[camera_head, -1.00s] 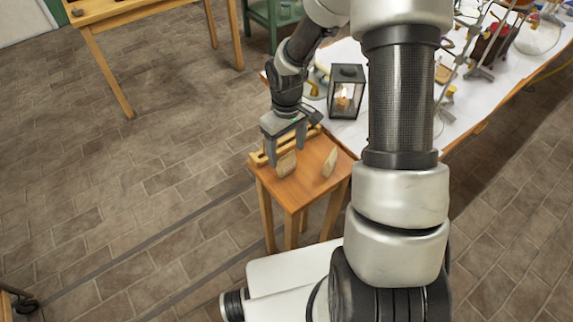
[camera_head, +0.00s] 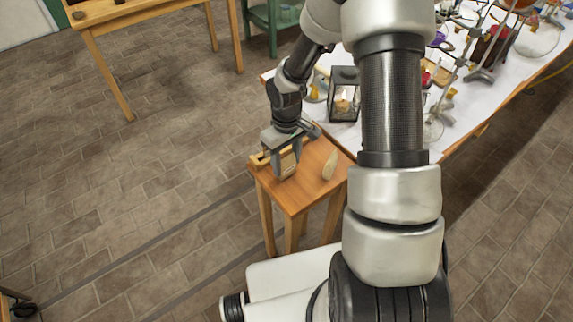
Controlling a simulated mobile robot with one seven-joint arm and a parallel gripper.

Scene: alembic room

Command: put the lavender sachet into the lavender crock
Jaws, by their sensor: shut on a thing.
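A beige sachet (camera_head: 288,164) stands at the back left of the small wooden stand (camera_head: 306,195). My gripper (camera_head: 286,166) is around it, shut on it, with the fingers at its two sides and pointing down. The fingers cover part of it, and I cannot tell whether it touches the stand top. A second pale sachet (camera_head: 330,165) stands upright to the right, apart from my gripper. Both are too small for me to read which is lavender. I cannot make out a lavender crock.
A lantern (camera_head: 345,103) stands on the white-covered table (camera_head: 461,117), which carries crowded glassware. The tiled floor at left is free.

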